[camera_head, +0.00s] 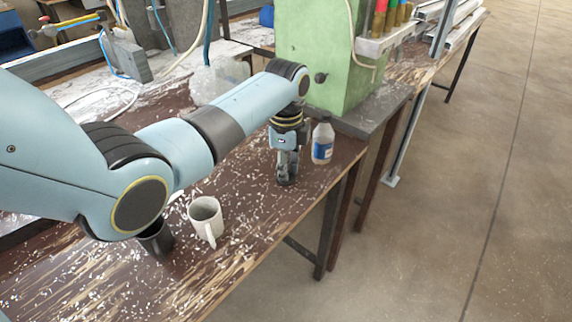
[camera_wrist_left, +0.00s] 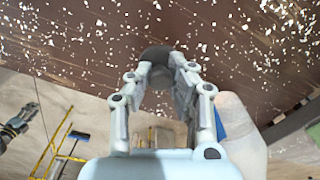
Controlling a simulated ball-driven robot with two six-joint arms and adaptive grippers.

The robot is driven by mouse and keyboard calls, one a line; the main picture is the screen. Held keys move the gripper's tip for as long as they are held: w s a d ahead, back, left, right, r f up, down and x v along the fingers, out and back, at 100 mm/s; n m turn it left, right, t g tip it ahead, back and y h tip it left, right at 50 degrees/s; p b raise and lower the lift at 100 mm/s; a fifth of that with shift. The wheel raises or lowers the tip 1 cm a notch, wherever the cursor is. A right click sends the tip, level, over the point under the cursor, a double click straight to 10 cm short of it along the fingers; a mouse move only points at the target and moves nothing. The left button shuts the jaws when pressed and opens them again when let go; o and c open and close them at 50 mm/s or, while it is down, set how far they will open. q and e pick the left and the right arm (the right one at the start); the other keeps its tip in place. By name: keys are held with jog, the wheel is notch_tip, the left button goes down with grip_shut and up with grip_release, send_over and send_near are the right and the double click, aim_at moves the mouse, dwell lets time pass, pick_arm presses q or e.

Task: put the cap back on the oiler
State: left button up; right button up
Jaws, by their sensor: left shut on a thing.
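In the head view my left gripper (camera_head: 287,176) points down over the bench near its right edge. In the left wrist view its fingers (camera_wrist_left: 157,72) are shut on a dark grey round piece (camera_wrist_left: 156,54), which looks like the cap; the fingers hide part of it. I cannot tell whether this piece touches the bench. A translucent bottle with a blue label, apparently the oiler (camera_head: 323,140), stands upright just right of the gripper, apart from the held piece. It also shows beside the fingers in the wrist view (camera_wrist_left: 241,128). Its top is hard to make out.
A white mug (camera_head: 205,218) and a dark cup (camera_head: 156,240) stand nearer on the chip-strewn bench (camera_head: 255,215). A green machine (camera_head: 318,55) rises behind the bottle. A dark jointed part (camera_wrist_left: 15,125), possibly my right gripper, shows at the wrist view's left edge.

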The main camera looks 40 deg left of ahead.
pick_arm(q)
jog(key=shift+f, duration=0.1)
jog(key=o, duration=0.8)
jog(key=shift+f, duration=0.1)
jog(key=shift+o, duration=0.2)
notch_tip(320, 180, up, 11)
jog(key=shift+s+b, duration=0.15)
jog(key=shift+b, duration=0.3)
